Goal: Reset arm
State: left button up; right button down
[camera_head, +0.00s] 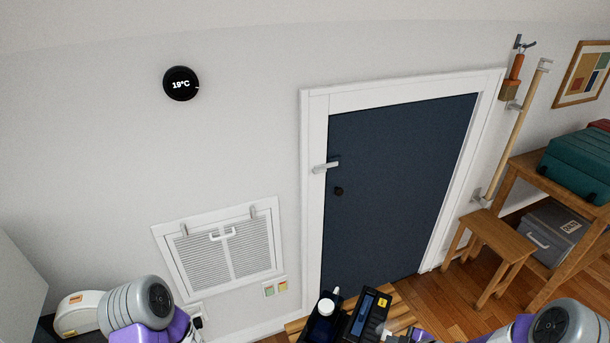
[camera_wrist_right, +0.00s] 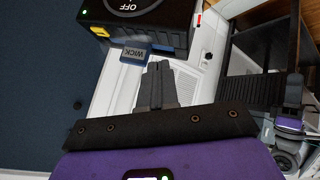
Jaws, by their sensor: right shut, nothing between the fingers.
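My right gripper (camera_wrist_right: 157,84) shows in the right wrist view with its two dark fingers together and nothing between them. In the head view only a small part of it (camera_head: 396,338) shows at the bottom edge, right of a black device. My right arm comes in at the lower right. My left arm's grey and purple links show at the lower left, and its gripper is out of the picture.
A dark bottle with a white cap (camera_head: 326,306) and a black device (camera_head: 368,314) stand close together by my right gripper. In the wrist view, a blue WICK piece (camera_wrist_right: 148,54) lies just beyond the fingertips. A dark blue door (camera_head: 395,190) and wooden stool (camera_head: 496,231) stand behind.

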jog(key=s+a+f+m+g+h, duration=0.1)
jog(key=s+a+f+m+g, duration=0.5)
jog(key=s+a+f+m, duration=0.6)
jog(key=s+a+m, duration=0.1)
jog(key=a+m, duration=0.1)
jog(key=m, duration=0.2)
jog(key=shift+s+a+f+g, duration=0.15)
jog(key=shift+s+a+g, duration=0.15)
jog(key=shift+s+g, duration=0.1)
